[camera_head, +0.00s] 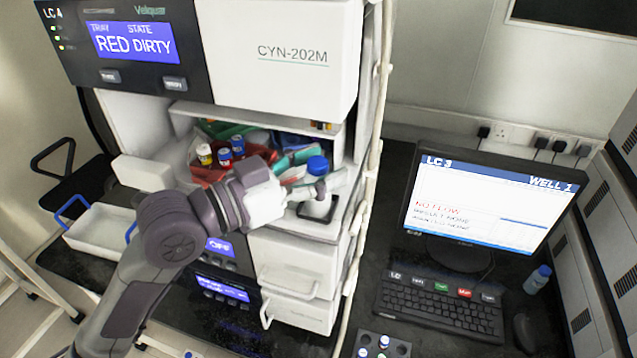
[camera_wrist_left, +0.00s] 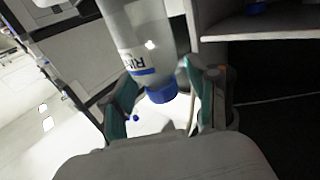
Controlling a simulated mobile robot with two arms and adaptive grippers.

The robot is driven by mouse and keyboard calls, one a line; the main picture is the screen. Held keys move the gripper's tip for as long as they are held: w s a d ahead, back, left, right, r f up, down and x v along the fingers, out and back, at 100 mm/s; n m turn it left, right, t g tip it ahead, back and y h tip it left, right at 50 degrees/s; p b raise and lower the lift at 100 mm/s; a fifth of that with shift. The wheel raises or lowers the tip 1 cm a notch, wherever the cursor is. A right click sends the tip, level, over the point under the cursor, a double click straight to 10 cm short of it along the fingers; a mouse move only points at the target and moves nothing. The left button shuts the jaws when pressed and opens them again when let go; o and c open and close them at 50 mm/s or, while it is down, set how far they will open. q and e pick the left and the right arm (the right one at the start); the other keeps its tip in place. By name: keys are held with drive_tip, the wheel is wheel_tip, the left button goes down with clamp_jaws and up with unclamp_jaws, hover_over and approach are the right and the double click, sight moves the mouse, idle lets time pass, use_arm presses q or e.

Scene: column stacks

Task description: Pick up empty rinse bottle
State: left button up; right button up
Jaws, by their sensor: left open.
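A clear rinse bottle with a blue cap (camera_head: 317,165) stands in the open bay of the left machine, at its right side. The wrist view shows its pale body (camera_wrist_left: 145,35), part of a label, and the blue cap; I make out no liquid in it. My left gripper (camera_head: 308,180) reaches in from the left at the bottle. Its teal-padded fingers (camera_wrist_left: 160,97) are open, one on each side of the bottle near the cap. I cannot tell whether they touch it. My right gripper is not in view.
The bay holds small capped vials (camera_head: 205,154) and a red tray (camera_head: 210,174) left of the bottle. A black square holder (camera_head: 318,208) lies at its foot. A white side panel (camera_head: 368,110) bounds the bay on the right. Beyond stand a monitor (camera_head: 480,215) and keyboard (camera_head: 440,305).

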use_arm(q)
drive_tip(key=shift+a, duration=0.1)
drive_tip(key=c, duration=1)
drive_tip(key=shift+o, duration=0.2)
drive_tip(key=shift+r, duration=0.15)
